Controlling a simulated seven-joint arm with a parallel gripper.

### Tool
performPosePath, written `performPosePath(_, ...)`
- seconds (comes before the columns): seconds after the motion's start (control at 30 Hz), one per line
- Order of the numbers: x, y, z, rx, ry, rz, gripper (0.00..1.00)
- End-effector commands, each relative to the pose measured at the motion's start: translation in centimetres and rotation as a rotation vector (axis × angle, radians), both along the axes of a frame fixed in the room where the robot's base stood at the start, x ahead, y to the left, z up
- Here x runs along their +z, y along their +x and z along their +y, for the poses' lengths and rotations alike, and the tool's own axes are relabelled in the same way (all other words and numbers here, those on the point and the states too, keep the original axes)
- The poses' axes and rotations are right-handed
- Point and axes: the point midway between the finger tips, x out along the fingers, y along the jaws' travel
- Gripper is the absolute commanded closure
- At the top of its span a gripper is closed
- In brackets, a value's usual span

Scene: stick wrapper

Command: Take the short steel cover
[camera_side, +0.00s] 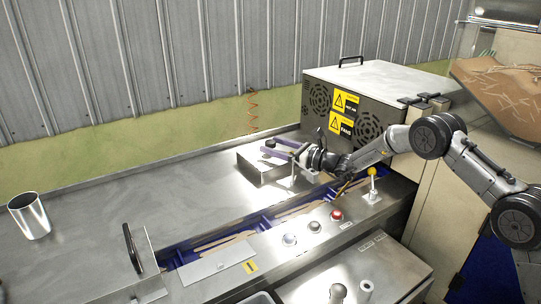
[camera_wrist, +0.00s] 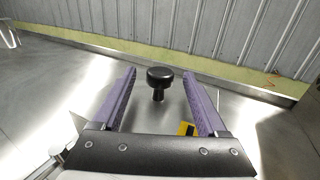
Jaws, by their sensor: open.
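A short, box-shaped steel cover (camera_side: 256,170) stands on the steel deck beside the blue channel, under my gripper in the side view. My gripper (camera_side: 267,148) is open, its two purple fingers stretched left above the cover. In the wrist view, a black knob (camera_wrist: 160,74) on a short stem shows between the spread fingers, apart from both. The knob looks fixed to a steel surface, but its base is partly hidden by the gripper body. In the side view my gripper hides part of the cover, and I cannot make out the knob clearly.
A steel cup (camera_side: 30,217) stands at the left. A cover with an upright black handle (camera_side: 132,248) stands at the front. The blue channel (camera_side: 215,238) holds sticks. A machine box (camera_side: 375,85) stands behind my arm. The deck left of the gripper is clear.

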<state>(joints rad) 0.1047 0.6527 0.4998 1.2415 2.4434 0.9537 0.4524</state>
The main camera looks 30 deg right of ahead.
Motion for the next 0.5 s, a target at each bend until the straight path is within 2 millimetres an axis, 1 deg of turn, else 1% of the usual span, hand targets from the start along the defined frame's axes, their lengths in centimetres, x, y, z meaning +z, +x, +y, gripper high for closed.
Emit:
performPosePath(0.23,-0.02,0.14,0.06,0.000,0.000,0.000,0.24)
performPosePath(0.37,-0.01,0.13,0.05,0.000,0.000,0.000,0.48)
performPosePath(0.4,-0.01,0.13,0.05,0.000,0.000,0.000,0.55)
performPosePath(0.47,-0.01,0.12,0.05,0.000,0.000,0.000,0.66)
performPosePath(0.5,-0.02,0.12,0.05,-0.001,0.000,0.000,0.73)
